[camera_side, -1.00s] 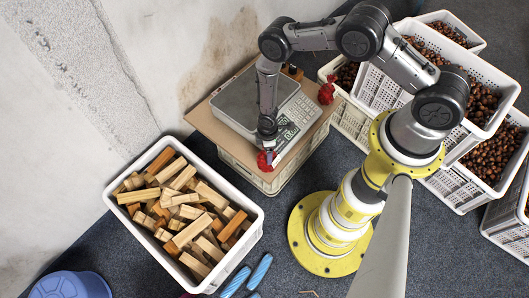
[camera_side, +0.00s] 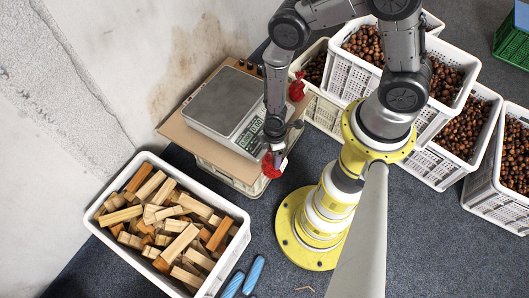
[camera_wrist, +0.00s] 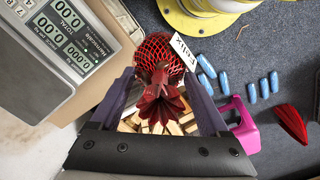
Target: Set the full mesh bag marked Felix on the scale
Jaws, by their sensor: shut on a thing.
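A red mesh bag (camera_wrist: 158,52) hangs in my gripper (camera_wrist: 164,98), with its round netted body beyond the fingers and its gathered red top between them. A white tag (camera_wrist: 185,55) on it reads Felix. In the side view the bag (camera_side: 271,165) is below my gripper (camera_side: 274,141), off the front right edge of the scale's stand. The scale (camera_side: 226,97) has an empty grey plate and a keypad with display on its near right side. In the wrist view the scale (camera_wrist: 30,78) is at the left, apart from the bag, with its displays showing zeros.
A second red bag (camera_side: 297,89) is at the stand's right side. A white crate (camera_side: 236,235) of wood blocks stands at the front left. White crates (camera_side: 437,168) of chestnuts fill the right. Blue rolls (camera_wrist: 223,84) and a pink object (camera_wrist: 243,128) lie on the dark floor.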

